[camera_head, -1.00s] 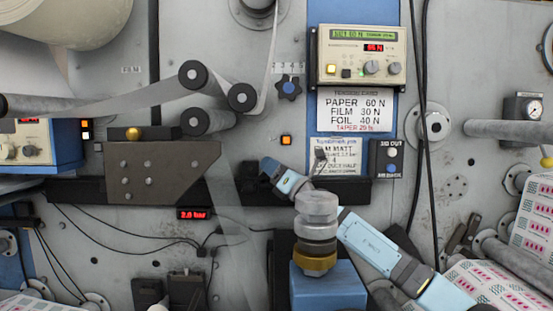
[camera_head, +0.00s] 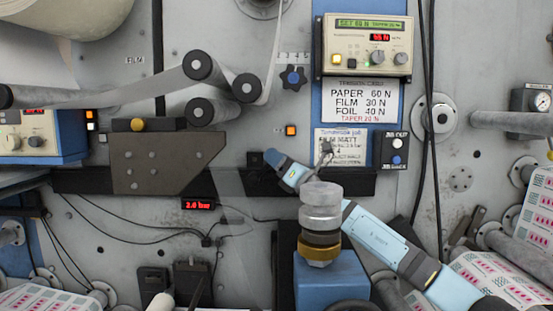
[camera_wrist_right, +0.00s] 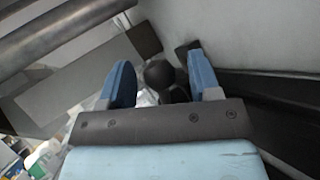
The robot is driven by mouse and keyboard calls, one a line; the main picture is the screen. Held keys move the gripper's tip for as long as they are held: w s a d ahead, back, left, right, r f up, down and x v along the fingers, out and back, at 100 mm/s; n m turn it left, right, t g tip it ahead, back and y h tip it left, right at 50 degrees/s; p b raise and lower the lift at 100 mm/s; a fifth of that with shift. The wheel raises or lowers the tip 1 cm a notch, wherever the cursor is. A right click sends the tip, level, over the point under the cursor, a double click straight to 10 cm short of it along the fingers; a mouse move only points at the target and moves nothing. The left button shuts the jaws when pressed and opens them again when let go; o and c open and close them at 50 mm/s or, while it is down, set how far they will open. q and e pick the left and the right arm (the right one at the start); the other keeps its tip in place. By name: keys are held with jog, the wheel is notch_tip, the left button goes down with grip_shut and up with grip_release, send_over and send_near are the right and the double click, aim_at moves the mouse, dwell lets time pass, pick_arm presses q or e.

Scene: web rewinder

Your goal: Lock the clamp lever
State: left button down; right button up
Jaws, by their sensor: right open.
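My right gripper (camera_head: 270,158) is at the dark rail left of the pinned job sheet in the head view. In the right wrist view its two blue fingers (camera_wrist_right: 162,85) stand apart. A dark round knob (camera_wrist_right: 160,74), which looks like the clamp lever's end, sits between them with gaps on both sides. The rest of the lever is hidden, so I cannot tell its position. In the head view a small dark block (camera_head: 254,159) shows just left of the fingertips. My left gripper is not in view.
The dark rail (camera_head: 345,184) runs behind my right gripper. A grey plate (camera_head: 160,160) with bolts is to the left. The tension panel (camera_head: 368,46) and several rollers (camera_head: 247,87) are above. A blue unit (camera_head: 325,280) with a metal cylinder stands in front of my right arm.

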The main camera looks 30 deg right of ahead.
jog(key=b+v, duration=0.3)
jog(key=v, duration=1)
jog(key=shift+s, duration=0.1)
jog(key=shift+f, duration=0.1)
